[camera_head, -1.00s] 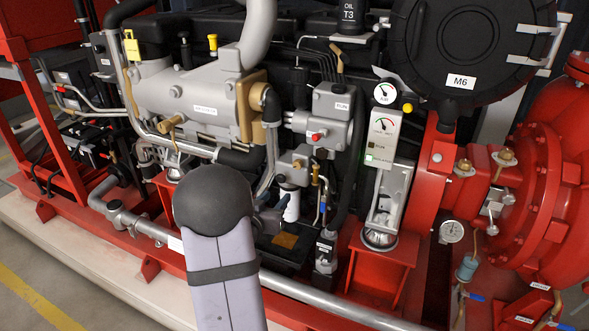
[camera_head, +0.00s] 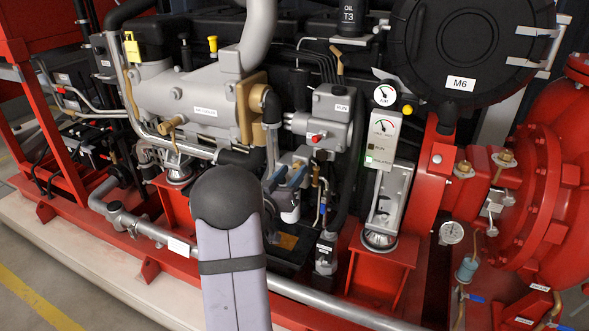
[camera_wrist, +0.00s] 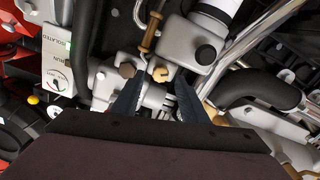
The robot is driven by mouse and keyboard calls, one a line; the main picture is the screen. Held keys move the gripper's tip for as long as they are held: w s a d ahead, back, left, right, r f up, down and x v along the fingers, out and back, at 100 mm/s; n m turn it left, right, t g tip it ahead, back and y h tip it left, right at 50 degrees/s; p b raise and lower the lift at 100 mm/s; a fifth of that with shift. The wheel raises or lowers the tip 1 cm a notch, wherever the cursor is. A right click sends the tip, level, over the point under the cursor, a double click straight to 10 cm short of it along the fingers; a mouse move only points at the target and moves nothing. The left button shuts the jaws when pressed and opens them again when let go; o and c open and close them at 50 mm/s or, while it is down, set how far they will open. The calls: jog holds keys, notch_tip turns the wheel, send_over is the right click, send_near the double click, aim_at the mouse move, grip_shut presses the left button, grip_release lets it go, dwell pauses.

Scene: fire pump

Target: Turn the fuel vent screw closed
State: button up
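A small brass screw (camera_wrist: 161,74), which looks like the fuel vent screw, sits on a pale metal housing (camera_wrist: 146,97) in the wrist view. My gripper (camera_wrist: 158,84) is open, with its two dark fingers to either side of the screw and a visible gap on both sides. I cannot tell whether the fingertips reach its depth. In the head view, my gripper (camera_head: 291,178) is at the housing above the white filter cylinder, partly behind my arm. The screw is not clear to me there.
A brown round plug (camera_wrist: 127,70) lies just left of the screw in the wrist view. A white filter cylinder (camera_wrist: 215,12) and a brass fitting (camera_wrist: 152,32) are close above. A gauge panel (camera_head: 383,140) stands to the right in the head view.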

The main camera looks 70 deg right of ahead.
aim_at(298, 165)
jog(key=shift+d, duration=1.2)
jog(key=shift+c, duration=0.4)
grip_shut()
